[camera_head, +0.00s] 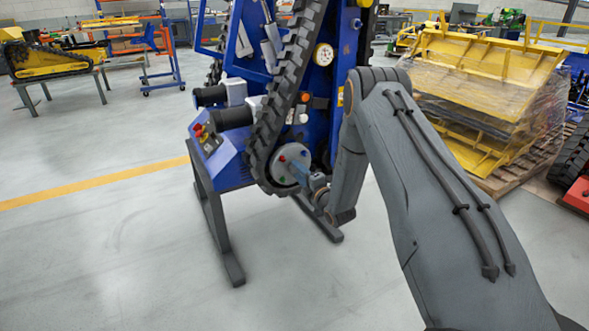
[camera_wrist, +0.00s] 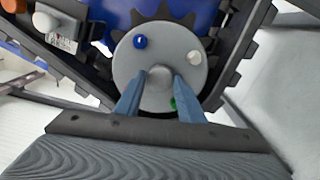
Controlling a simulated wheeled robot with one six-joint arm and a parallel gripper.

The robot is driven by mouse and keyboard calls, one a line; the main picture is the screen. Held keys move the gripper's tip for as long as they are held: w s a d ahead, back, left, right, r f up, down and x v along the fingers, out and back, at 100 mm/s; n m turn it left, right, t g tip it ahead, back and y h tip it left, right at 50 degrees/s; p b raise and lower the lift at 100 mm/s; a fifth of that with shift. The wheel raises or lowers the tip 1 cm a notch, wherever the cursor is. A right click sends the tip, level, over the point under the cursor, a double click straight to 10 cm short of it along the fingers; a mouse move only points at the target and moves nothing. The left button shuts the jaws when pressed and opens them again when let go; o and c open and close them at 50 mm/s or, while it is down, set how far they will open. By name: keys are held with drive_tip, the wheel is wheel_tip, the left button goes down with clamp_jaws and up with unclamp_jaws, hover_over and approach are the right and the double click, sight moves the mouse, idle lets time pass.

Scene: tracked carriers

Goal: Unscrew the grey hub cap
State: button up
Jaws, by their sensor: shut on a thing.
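A round grey disc (camera_wrist: 172,52) is mounted at the lower end of the black track on the blue carrier. It bears a blue knob (camera_wrist: 140,42), a white knob (camera_wrist: 194,57) and a partly covered green one (camera_wrist: 173,103). The grey hub cap (camera_wrist: 158,76) sits at the disc's centre. My gripper (camera_wrist: 157,82) is shut on the cap, one blue finger on each side of it. In the head view my gripper (camera_head: 299,170) reaches the disc (camera_head: 287,176) from the right. The cap itself is hard to make out there.
The black track (camera_head: 268,120) wraps around the disc closely. A blue control box (camera_head: 222,158) with buttons and dark stand legs (camera_head: 222,235) are to the left. Wrapped yellow parts (camera_head: 480,90) on a pallet stand at the right. The floor in front is clear.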

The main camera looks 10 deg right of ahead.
drive_tip(key=n, duration=0.3)
drive_tip(key=shift+s+n, duration=0.2)
drive_tip(key=shift+n, duration=0.1)
drive_tip(key=shift+s+d+p, duration=0.1)
drive_tip(key=shift+s+p, duration=0.05)
drive_tip(key=shift+p, duration=0.2)
drive_tip(key=shift+p+v, duration=0.7)
drive_tip(key=shift+v, duration=0.55)
drive_tip(key=shift+c, duration=0.2)
drive_tip(key=shift+p+v, duration=1)
drive_tip(key=shift+v, duration=0.75)
